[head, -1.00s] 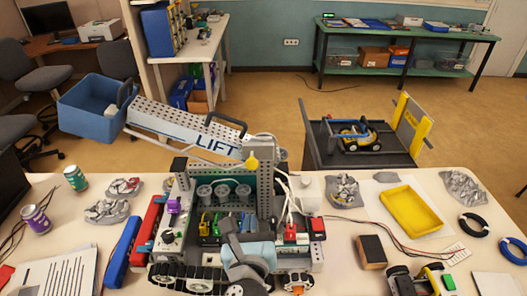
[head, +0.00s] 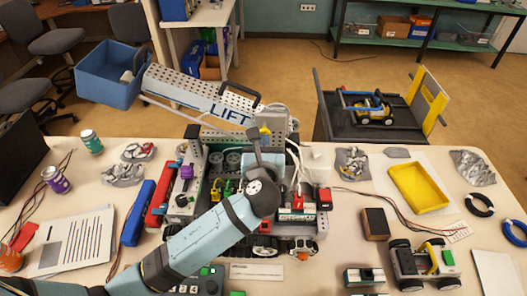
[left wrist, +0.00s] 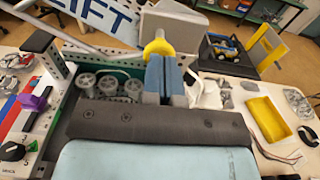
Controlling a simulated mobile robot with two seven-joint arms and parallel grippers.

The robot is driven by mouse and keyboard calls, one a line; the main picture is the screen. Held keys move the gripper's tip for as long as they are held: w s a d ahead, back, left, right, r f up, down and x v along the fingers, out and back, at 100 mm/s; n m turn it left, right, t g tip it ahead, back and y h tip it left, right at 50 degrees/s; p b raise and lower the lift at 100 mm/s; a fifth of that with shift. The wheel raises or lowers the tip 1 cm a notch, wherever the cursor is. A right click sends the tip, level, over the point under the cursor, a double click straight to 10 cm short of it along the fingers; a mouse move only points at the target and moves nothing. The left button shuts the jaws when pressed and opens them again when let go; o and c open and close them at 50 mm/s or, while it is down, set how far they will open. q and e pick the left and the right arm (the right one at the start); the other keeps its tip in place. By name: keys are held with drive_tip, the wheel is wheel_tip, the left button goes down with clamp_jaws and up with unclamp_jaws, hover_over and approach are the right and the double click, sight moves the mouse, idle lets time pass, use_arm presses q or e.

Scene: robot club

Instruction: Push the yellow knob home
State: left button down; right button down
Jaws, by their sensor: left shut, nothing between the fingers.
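The yellow knob (head: 266,130) sits high on the grey robot model, at the base of the arm marked LIFT. In the left wrist view the yellow knob (left wrist: 158,47) shows as a rounded cap just beyond my fingertips. My left gripper (head: 263,146) is shut and empty, with its blue-grey fingers side by side. In the left wrist view the fingers (left wrist: 166,78) point at the knob, their tips overlapping its lower right part. I cannot tell whether they touch it. My gripper and arm hide part of the model's middle. My right gripper is not in view.
The perforated LIFT arm (head: 200,95) carries a blue bin (head: 108,78) to the left. A purple knob (head: 186,172) and a red switch box (head: 324,197) flank my arm on the model. A yellow tray (head: 418,188) and a small wheeled car (head: 425,265) lie to the right.

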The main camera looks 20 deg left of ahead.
sight(264, 130)
use_arm(q)
drive_tip(key=shift+w, duration=0.3)
drive_tip(key=p+x, duration=0.2)
drive_tip(key=x, duration=0.1)
drive_tip(key=shift+r, duration=0.25)
drive_tip(key=shift+s, duration=0.15)
drive_tip(key=shift+a, duration=0.1)
